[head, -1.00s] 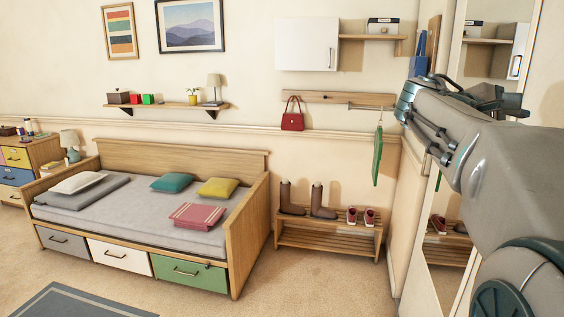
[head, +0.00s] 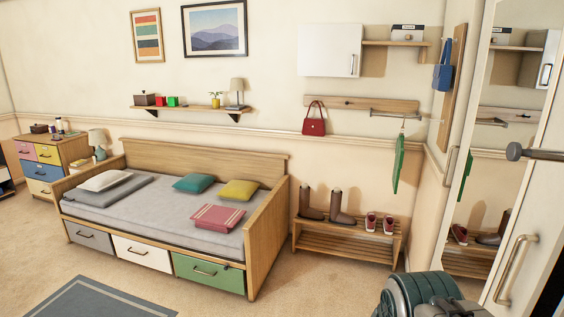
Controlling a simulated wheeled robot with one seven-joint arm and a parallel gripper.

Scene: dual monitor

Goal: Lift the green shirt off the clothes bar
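The green shirt (head: 398,164) hangs edge-on below the clothes bar (head: 393,114), near the right end of the back wall. It looks thin from here, with a hanger at its top that is too small to make out well. The bar is mounted under a wooden wall board (head: 350,104). My gripper is out of view; only a grey and teal part of my arm shows at the bottom right. Nothing hides the shirt.
A red bag (head: 314,119) hangs left of the bar. Below stands a wooden shoe rack (head: 345,241) with boots (head: 340,206) and red shoes (head: 389,224). A blue bag (head: 443,75) and mirror (head: 490,160) are at right.

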